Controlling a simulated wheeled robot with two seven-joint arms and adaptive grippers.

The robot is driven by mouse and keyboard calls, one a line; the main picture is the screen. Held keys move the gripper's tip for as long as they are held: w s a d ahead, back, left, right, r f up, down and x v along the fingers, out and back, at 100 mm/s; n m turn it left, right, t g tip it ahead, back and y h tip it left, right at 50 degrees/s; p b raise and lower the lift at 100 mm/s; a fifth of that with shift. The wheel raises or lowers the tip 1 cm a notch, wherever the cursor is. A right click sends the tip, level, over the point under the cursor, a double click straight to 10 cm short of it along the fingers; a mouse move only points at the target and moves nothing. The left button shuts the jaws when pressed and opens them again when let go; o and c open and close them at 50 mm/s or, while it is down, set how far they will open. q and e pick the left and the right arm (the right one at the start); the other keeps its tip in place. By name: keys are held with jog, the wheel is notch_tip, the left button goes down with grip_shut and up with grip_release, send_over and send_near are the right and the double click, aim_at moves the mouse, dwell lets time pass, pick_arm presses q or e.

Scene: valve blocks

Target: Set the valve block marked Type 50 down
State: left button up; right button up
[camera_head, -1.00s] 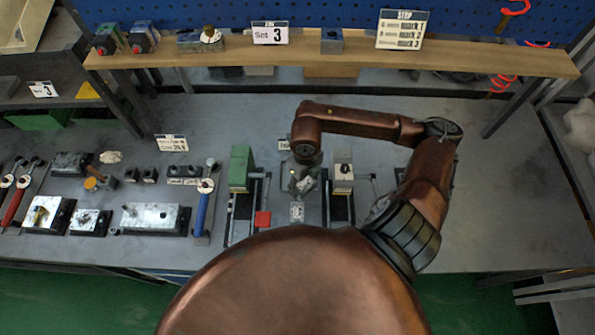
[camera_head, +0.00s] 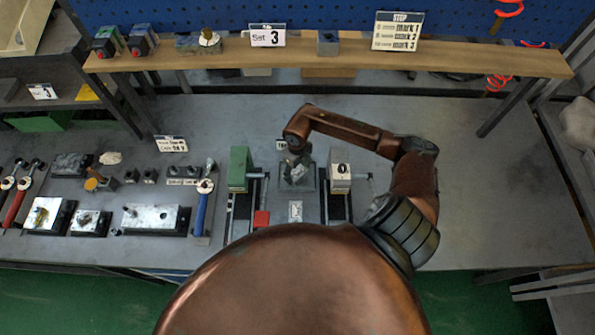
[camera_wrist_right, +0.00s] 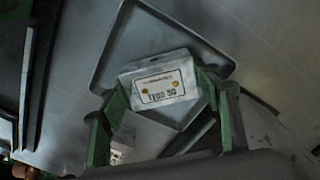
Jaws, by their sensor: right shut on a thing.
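The valve block marked Type 50 (camera_wrist_right: 162,82) is a pale metal block with a white label, readable in the right wrist view. My right gripper (camera_wrist_right: 165,105) is shut on it, with green-edged fingers on either side. The block also shows in the head view (camera_head: 297,174), under my right gripper (camera_head: 297,164), at the middle of the bench. A shallow grey tray (camera_wrist_right: 112,42) with a raised rim lies beneath the block. I cannot tell whether the block touches the tray. My left gripper is in neither current view.
A green block (camera_head: 239,168) stands left of the tray and a whitish block (camera_head: 340,174) right of it, both on dark rails. A small pale plate (camera_head: 296,211) lies in front. A wooden shelf (camera_head: 440,56) spans the back. The bench's right side is clear.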

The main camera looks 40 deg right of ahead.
aim_at(297, 171)
jog(key=shift+f, duration=0.2)
jog(key=o, duration=1.5)
notch_tip(297, 171, up, 12)
jog(key=shift+r+b, duration=0.15)
jog(key=shift+b, duration=0.4)
